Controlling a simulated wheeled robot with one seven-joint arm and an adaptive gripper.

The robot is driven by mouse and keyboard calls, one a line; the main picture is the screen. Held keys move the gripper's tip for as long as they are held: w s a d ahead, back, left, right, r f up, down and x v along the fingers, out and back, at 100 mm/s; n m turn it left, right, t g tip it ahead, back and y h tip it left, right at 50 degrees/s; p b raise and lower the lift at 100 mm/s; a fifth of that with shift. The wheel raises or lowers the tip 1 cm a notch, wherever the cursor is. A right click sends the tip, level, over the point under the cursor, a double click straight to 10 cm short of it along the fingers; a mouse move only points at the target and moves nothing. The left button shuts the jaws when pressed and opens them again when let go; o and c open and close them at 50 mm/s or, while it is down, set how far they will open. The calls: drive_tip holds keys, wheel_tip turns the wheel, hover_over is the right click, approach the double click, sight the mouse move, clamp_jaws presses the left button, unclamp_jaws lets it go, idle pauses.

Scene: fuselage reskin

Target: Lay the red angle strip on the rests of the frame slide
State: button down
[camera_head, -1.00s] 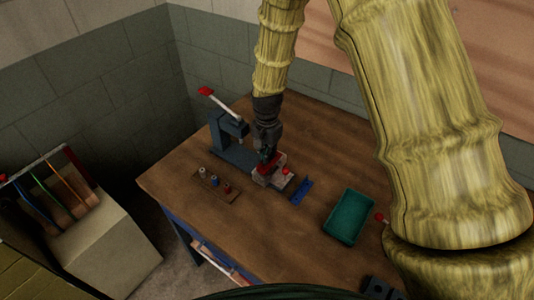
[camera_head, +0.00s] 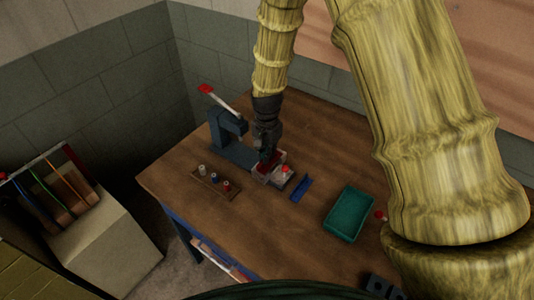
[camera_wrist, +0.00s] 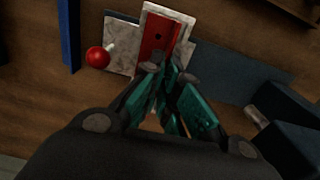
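The red angle strip (camera_wrist: 155,41), with a small dark hole, lies within the pale outline of the grey-white frame slide (camera_wrist: 180,23) in the wrist view. In the head view the strip is mostly hidden under my gripper (camera_head: 265,157), above the frame slide (camera_head: 262,178). My teal fingers (camera_wrist: 170,66) converge at the strip's near end and look shut on it. Whether the strip bears fully on the rests is hidden. A red ball knob (camera_wrist: 98,57) stands beside the slide and shows in the head view (camera_head: 285,169).
A dark blue press (camera_head: 223,127) with a red-tipped lever stands behind and left of the slide. A blue strip (camera_head: 301,188) lies to the right, then a green tray (camera_head: 348,214). A small board (camera_head: 213,187) with several pegs lies left. The table's right back is clear.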

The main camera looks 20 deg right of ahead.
drive_tip(key=shift+f, duration=0.35)
drive_tip(key=c, duration=1.6)
unclamp_jaws()
drive_tip(key=shift+o, duration=0.2)
wheel_tip(320, 180, up, 12)
